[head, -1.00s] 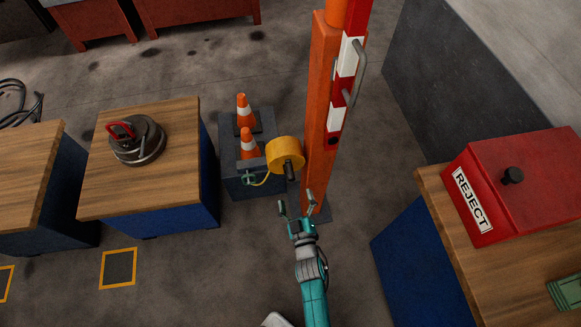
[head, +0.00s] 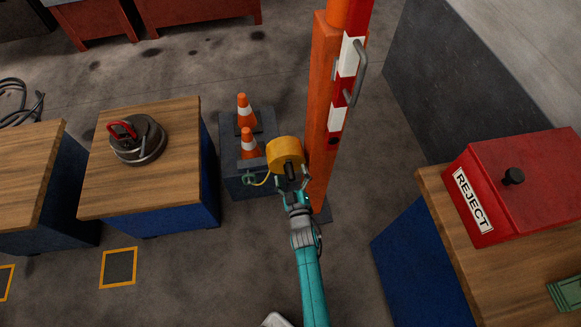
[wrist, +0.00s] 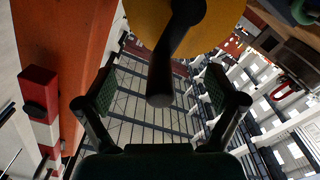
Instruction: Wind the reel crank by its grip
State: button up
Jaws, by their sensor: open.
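The yellow reel (head: 284,152) is mounted on the left side of the orange post (head: 325,110). Its dark crank grip (head: 290,171) points toward my arm. In the wrist view the yellow reel (wrist: 155,18) fills the top, and the dark crank (wrist: 184,30) runs down to the round-ended grip (wrist: 160,88). My gripper (head: 292,183) is open, with its fingers on either side of the grip. In the wrist view the grip's end lies between the open fingers (wrist: 160,95), with clear gaps on both sides.
A red-and-white barrier arm (head: 345,75) is close to the post's right. A red REJECT box (head: 515,185) sits on a bench at right.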

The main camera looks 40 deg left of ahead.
jog(key=n, duration=0.6)
jog(key=shift+n, duration=0.4)
jog(key=n, duration=2)
jog(key=shift+n, duration=0.4)
dwell(0.4)
grip_shut()
jog(key=shift+w+d+m, duration=0.2)
jog(key=shift+w+m, duration=0.05)
jog(key=shift+m, duration=0.35)
jog(key=shift+w+d+m, duration=0.2)
jog(key=shift+m, duration=0.4)
